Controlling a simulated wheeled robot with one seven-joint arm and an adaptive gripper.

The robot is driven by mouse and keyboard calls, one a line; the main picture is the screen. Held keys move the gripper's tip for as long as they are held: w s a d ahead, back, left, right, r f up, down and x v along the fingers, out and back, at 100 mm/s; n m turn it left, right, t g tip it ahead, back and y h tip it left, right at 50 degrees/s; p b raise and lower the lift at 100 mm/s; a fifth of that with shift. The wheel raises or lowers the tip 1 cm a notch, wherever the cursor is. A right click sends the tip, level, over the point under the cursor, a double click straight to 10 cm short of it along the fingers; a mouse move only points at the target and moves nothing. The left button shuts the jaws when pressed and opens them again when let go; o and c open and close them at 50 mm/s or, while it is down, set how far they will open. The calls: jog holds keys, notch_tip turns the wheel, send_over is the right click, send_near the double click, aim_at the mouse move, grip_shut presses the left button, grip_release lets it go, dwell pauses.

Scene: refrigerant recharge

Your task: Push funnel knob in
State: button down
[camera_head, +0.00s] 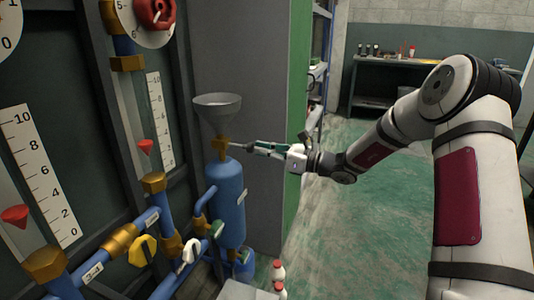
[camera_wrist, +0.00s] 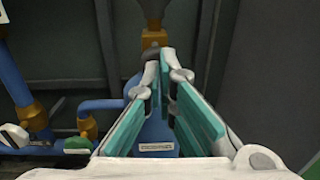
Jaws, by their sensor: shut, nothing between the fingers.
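The grey funnel (camera_head: 217,103) stands on a brass fitting (camera_head: 220,147) on top of the blue cylinder (camera_head: 226,195). In the wrist view, the funnel's lower part (camera_wrist: 153,12) and the brass fitting (camera_wrist: 153,39) show straight ahead, with the blue cylinder (camera_wrist: 157,140) below. My gripper (camera_head: 240,147) is shut and empty, reaching in from the right at the fitting's height. Its fingertips (camera_wrist: 164,62) are close in front of the fitting. The funnel knob is not clearly visible behind the fingertips, and I cannot tell whether they touch it.
Blue pipes with a yellow valve handle (camera_head: 143,250) and a white one (camera_head: 190,251) are at lower left. Scaled gauges (camera_head: 40,175) line the left wall. White bottles with red caps (camera_head: 279,271) stand below. Open floor lies right, before a workbench (camera_head: 430,62).

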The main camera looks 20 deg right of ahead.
jog(key=x, duration=0.3)
jog(key=shift+a+p, duration=0.15)
jog(key=shift+p, duration=0.25)
jog(key=p+v, duration=0.3)
jog(key=v, duration=1.1)
jog(key=shift+f, duration=0.1)
